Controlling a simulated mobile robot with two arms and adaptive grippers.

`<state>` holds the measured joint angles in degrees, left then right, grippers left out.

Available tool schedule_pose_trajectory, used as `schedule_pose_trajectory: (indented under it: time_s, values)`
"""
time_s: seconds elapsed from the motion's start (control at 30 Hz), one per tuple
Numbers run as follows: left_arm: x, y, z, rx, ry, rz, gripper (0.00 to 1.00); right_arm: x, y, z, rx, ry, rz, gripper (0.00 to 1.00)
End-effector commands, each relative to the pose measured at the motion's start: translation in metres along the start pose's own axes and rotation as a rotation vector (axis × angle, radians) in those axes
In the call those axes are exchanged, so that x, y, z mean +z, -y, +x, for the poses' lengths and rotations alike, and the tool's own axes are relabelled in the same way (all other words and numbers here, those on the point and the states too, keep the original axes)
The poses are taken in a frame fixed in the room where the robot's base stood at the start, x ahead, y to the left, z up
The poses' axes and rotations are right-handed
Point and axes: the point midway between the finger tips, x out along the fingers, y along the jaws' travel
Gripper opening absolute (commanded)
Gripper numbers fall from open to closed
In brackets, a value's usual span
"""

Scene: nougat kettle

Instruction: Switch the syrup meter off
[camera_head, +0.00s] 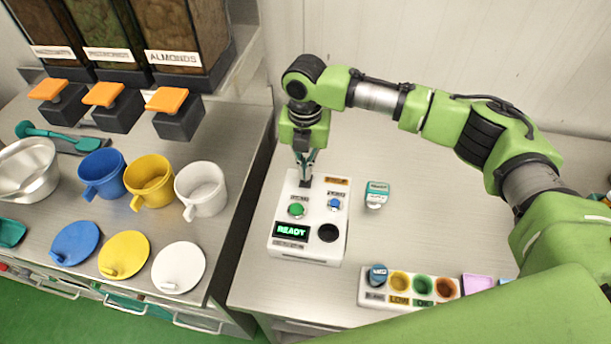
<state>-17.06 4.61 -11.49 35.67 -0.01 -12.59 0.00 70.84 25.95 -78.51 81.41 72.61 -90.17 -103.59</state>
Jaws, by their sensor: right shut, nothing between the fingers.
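The syrup meter (283,245) looks to be the white box on the right-hand counter. Its display (291,231) is lit and reads READY. A green button (296,209) and a blue button (334,203) sit on its top, with a dark round spot (328,232) at the front right. My right gripper (305,181) points down, shut and empty, at the back edge of the box. Its fingertips are at or just above a dark part there, which they partly hide; I cannot tell whether they touch. My left gripper is not in view.
A small teal-and-white item (376,194) stands right of the box. A white rack with colored wells (408,300) lies at the front. Cups, lids and a bowl (27,170) fill the left counter below the dispensers (185,40).

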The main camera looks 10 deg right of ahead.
Motion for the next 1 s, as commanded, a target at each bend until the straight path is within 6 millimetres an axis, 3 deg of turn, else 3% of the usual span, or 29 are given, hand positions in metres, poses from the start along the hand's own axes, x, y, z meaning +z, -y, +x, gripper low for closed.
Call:
schedule_pose_trajectory:
  time_s: [1.0]
  values:
    - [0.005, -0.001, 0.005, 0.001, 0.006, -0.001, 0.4, 0.0, 0.0, 0.015, 0.0, -0.001, 0.0, 0.0]
